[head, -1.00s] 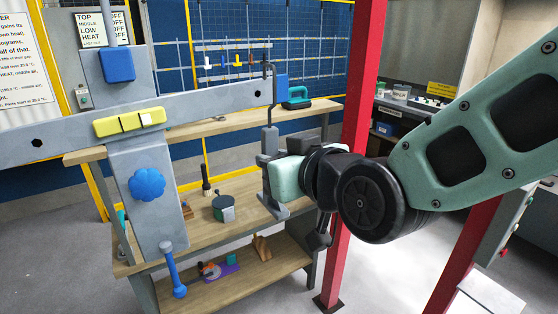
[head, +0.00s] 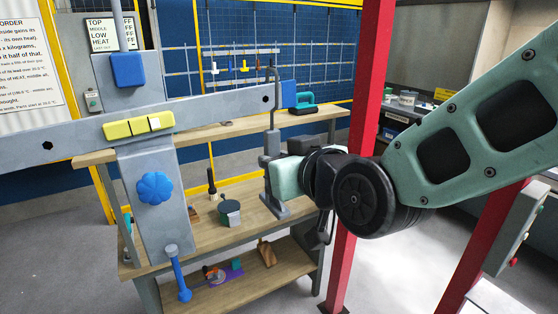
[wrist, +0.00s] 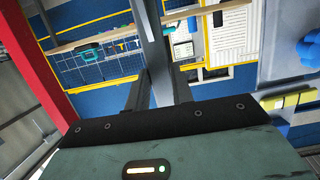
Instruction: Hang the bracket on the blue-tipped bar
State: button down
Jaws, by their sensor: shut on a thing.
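The bracket (head: 273,112) is a thin grey upright piece with a hooked top. My gripper (head: 272,178) is shut on its lower part, and it stands upright in the head view. A long grey bar (head: 210,112) crosses the left half of that view, with a blue block (head: 288,94) at its right end. The bracket's hook overlaps this end in the picture, just left of the blue block; I cannot tell whether they touch. In the wrist view, the bracket (wrist: 153,45) runs up between my two dark fingers (wrist: 160,90).
A grey upright plate with a blue knob (head: 154,188) and a yellow block (head: 138,126) crosses the bar. A wooden workbench (head: 250,208) stands behind. Small coloured pieces (head: 244,66) hang on the back-wall rack. A red post (head: 366,90) stands behind my arm.

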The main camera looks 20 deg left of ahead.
jog(key=shift+w+a, duration=0.5)
jog(key=shift+a, duration=0.05)
jog(key=shift+w+a, duration=0.45)
jog(key=shift+a, duration=0.15)
dwell(0.6)
jog(key=shift+f+b, duration=1.15)
jog(key=shift+b, duration=0.3)
dwell(0.3)
jog(key=c, duration=1.1)
grip_release()
jog(key=shift+d, duration=0.1)
jog(key=shift+c, duration=0.2)
